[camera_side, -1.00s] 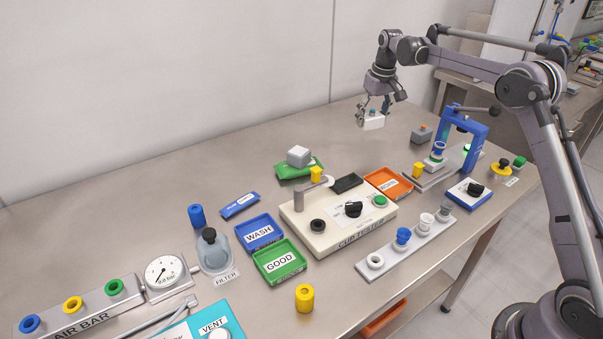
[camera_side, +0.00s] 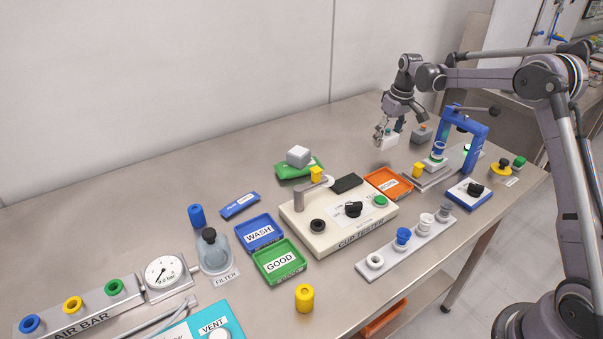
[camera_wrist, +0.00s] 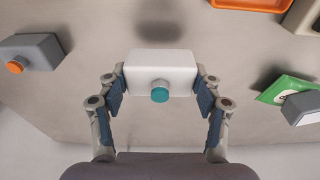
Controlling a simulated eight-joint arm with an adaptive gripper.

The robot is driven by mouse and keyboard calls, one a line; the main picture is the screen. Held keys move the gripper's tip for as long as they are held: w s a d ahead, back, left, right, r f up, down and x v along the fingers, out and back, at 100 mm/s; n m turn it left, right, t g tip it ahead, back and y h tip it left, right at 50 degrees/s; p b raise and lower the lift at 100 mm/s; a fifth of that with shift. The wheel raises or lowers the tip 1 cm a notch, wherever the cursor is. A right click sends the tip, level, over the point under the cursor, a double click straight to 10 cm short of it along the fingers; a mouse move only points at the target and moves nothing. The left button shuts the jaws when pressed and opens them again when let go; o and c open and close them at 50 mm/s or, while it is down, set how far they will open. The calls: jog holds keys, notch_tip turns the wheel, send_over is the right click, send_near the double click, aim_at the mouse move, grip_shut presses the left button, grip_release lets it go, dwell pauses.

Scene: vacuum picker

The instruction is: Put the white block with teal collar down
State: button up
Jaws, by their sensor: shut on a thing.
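The white block with teal collar (camera_wrist: 163,66) is between the two fingers of my gripper (camera_wrist: 160,84) in the wrist view, its teal collar facing the camera. My gripper is shut on the block's two ends. In the side view my gripper (camera_side: 389,138) holds the white block (camera_side: 388,143) over the back right of the table. A shadow lies on the table beyond the block in the wrist view, so it appears raised a little. The exact height is hard to tell.
A grey block with an orange collar (camera_side: 422,135) stands just right of the held block. The blue press frame (camera_side: 478,138) and orange tray (camera_side: 388,183) are nearby. A grey block (camera_side: 299,156) rests on a green packet (camera_side: 286,172). Bare table (camera_side: 345,135) lies left of my gripper.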

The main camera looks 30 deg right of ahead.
aim_at(385, 146)
jog(key=shift+f, duration=1.85)
jog(key=shift+f, duration=0.1)
jog(key=o, duration=1.2)
